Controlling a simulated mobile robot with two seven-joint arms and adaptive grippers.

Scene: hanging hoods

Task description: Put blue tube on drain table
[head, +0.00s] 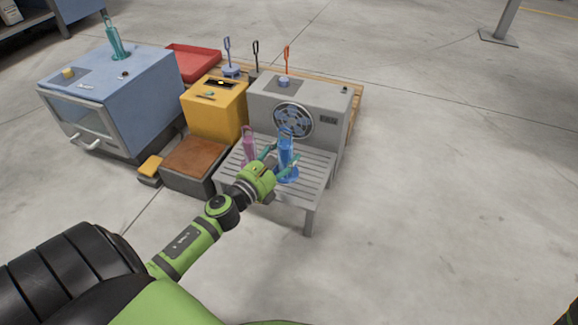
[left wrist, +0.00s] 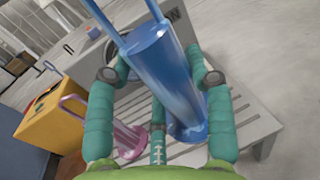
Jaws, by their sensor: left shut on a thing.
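The blue tube (head: 286,158) stands upright at the slatted grey drain table (head: 313,181), with its wide base at or just above the slats; I cannot tell if it touches. My left gripper (head: 280,159) is shut on the blue tube, its teal fingers on both sides of the body. In the left wrist view the blue tube (left wrist: 165,75) fills the space between the fingers, its handle toward the top. A pink tube (head: 249,149) stands on the drain table to the left of the blue one. My right gripper is not in view.
A grey machine with a fan (head: 293,120) stands right behind the drain table. A yellow box (head: 215,110), a brown-topped box (head: 195,163) and a blue cabinet (head: 110,100) with a teal tube (head: 114,38) stand to the left. The floor at right is clear.

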